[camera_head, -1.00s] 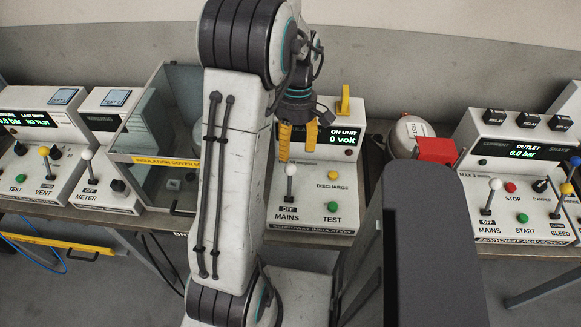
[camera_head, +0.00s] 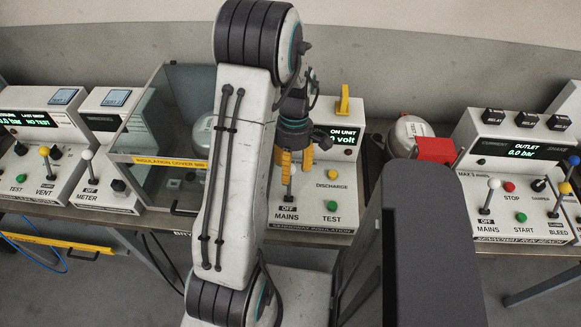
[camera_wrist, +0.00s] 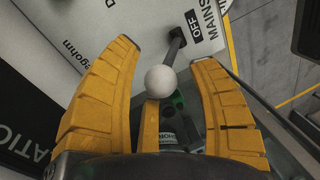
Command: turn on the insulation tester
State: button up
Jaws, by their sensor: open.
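The insulation tester (camera_head: 303,210) is a white console with a green-lit display, partly hidden behind my arm. Its MAINS lever (camera_head: 290,196) has a white ball top and stands above a label reading OFF. In the wrist view the lever's white ball (camera_wrist: 160,81) lies between the yellow fingers of my gripper (camera_wrist: 165,72), with its dark stem running up to the panel by the OFF label. My gripper (camera_head: 293,172) is open around the ball, and I see no finger touching it. The yellow DISCHARGE button (camera_head: 333,175) and green TEST button (camera_head: 332,205) are to the right.
A clear box with a yellow INSULATION COVER strip (camera_head: 165,161) stands left of my arm. A red box and pale cylinder (camera_head: 409,131) are to the right. Another console (camera_head: 520,180) with levers stands farther right; more consoles (camera_head: 40,150) stand at left.

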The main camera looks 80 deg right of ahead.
jog(key=shift+a+f, duration=0.1)
jog(key=shift+f, duration=0.1)
grip_shut()
dwell(0.6)
